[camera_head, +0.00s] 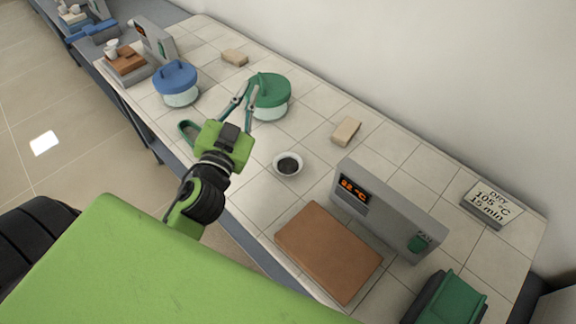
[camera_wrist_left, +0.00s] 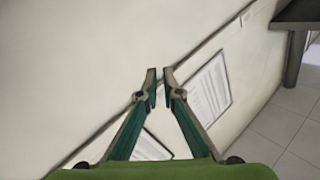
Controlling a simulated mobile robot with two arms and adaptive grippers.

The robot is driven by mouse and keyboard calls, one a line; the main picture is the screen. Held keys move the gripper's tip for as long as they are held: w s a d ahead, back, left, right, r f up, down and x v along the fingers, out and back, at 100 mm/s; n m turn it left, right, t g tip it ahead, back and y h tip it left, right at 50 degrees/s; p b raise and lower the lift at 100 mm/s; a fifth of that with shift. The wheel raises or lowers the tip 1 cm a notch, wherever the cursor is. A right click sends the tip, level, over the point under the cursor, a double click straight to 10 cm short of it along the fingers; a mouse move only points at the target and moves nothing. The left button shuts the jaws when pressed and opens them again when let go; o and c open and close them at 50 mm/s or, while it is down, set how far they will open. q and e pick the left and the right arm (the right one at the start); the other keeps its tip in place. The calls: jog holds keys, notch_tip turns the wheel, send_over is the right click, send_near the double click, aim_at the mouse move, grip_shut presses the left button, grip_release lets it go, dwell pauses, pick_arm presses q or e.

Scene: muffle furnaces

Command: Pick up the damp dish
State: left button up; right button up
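A small white dish (camera_head: 278,169) with dark grainy contents stands upright on the tiled bench, left of the brown plate. It is the only dish close by; I cannot tell from its look whether it is damp. My left gripper (camera_head: 251,86) is up and left of the dish in the head view, in front of the green-lidded jar, apart from the dish. In the left wrist view its fingertips (camera_wrist_left: 159,77) are close together with a narrow empty gap. The dish is not in that view. My right gripper is not in view.
A green-lidded jar (camera_head: 272,89), blue-lidded jar (camera_head: 177,78) and beige blocks (camera_head: 346,130) stand on the bench. The brown plate (camera_head: 328,250) lies before a grey unit (camera_head: 388,208) with a lit display. A sign (camera_head: 489,203) reads "DRY 105 °C 15 min". Tiles around the dish are clear.

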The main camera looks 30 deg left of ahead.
pick_arm(q)
jog(key=w+d+r+m+t+h, duration=0.1)
jog(key=d+r+m+t+h, duration=0.2)
jog(key=d+r+m+h, duration=0.25)
jog(key=d+f+m+g+h, duration=0.2)
jog(key=d+m+g+h, duration=0.3)
jog(key=d+m+h, duration=0.3)
jog(key=m+g+y, duration=0.3)
jog(key=g+y, duration=0.3)
jog(key=g, duration=0.5)
send_near(281, 173)
jog(key=p+x, duration=0.1)
jog(key=x, duration=0.2)
jog(key=shift+w+d+f+h, duration=0.1)
jog(key=shift+w+d+h, duration=0.15)
jog(key=shift+n, duration=0.25)
jog(key=p+x, duration=0.1)
jog(key=x, duration=0.3)
jog(key=shift+a+f, duration=0.15)
jog(key=shift+f, duration=0.05)
jog(key=shift+w+d+f, duration=0.2)
jog(key=shift+w+f, duration=0.1)
jog(key=shift+f, duration=0.25)
grip_shut()
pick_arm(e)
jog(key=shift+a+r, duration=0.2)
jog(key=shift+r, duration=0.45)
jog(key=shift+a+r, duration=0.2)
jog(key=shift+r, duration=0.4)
